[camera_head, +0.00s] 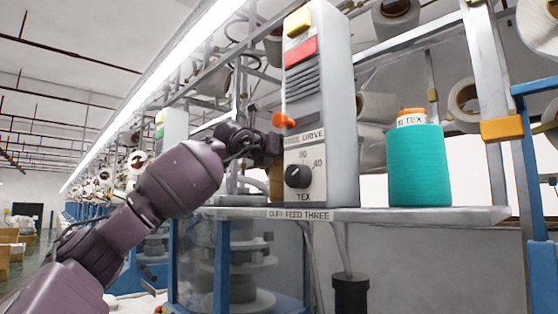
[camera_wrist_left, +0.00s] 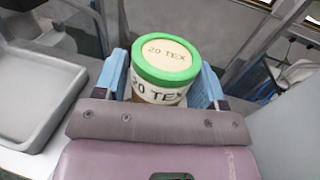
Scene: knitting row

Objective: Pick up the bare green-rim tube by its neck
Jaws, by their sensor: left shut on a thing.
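The green-rim tube (camera_wrist_left: 165,62) stands between my fingers in the left wrist view, its top disc and white neck band both lettered "20 TEX". My left gripper (camera_wrist_left: 161,90) is shut on its neck, one blue finger on each side. The tube's lower part is mostly hidden by the gripper. In the head view my left gripper (camera_head: 266,147) is beside the left side of the control box, which hides part of it. A tan sliver of the tube (camera_head: 276,181) shows below it, just above the shelf. My right gripper is in neither view.
The grey control box (camera_head: 320,110) with a black dial (camera_head: 298,176) and orange knob stands on the shelf (camera_head: 450,214). A teal yarn cone (camera_head: 419,165) with an orange-rim tube stands right of it. A grey tray-like part (camera_wrist_left: 40,90) lies left of my gripper.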

